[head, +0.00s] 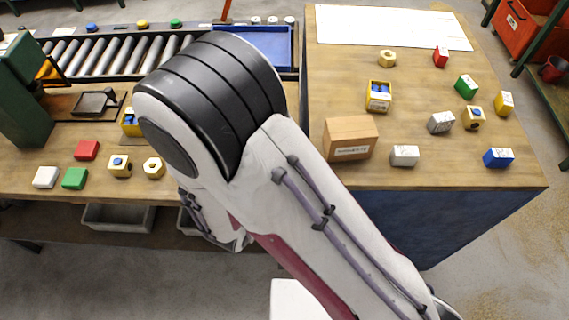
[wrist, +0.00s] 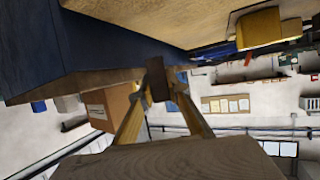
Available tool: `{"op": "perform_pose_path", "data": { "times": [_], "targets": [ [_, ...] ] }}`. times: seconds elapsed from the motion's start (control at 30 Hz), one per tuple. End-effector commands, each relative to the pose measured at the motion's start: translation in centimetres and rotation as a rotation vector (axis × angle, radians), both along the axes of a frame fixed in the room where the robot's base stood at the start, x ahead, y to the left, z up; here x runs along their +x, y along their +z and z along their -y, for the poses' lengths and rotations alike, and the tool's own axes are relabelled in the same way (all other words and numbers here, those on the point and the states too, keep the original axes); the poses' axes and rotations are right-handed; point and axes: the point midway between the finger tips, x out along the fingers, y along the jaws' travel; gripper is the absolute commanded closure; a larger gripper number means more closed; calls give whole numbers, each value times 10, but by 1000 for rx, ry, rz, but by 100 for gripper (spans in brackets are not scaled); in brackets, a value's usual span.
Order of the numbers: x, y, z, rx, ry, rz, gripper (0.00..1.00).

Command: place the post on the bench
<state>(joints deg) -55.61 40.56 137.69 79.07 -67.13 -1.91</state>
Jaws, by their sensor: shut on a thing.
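In the wrist view, my gripper (wrist: 160,90) has its two long yellowish fingers closing in on a dark brown piece at their tips. This piece looks like the post (wrist: 157,78); only a short part of it shows, and its full length and tilt cannot be told. In the head view my arm hides the gripper and the post. A wooden bench (head: 340,75) stands on the right in the head view, and a second wooden bench (head: 25,188) with a roller conveyor is on the left. The wrist view cannot show whether the post touches anything.
A cardboard box (head: 350,138) stands near the front left of the right bench. Several coloured blocks and a yellow holder (head: 379,96) lie around it. Small blocks such as a red one (head: 86,150) sit along the left bench's front. A blue tray (head: 262,45) lies behind my arm.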

Motion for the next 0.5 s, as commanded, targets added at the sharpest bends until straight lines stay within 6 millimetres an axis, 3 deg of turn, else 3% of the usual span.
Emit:
{"op": "perform_pose_path", "data": {
  "times": [0.5],
  "targets": [
    [0,-9,0,0,0,1,100]
  ]
}}
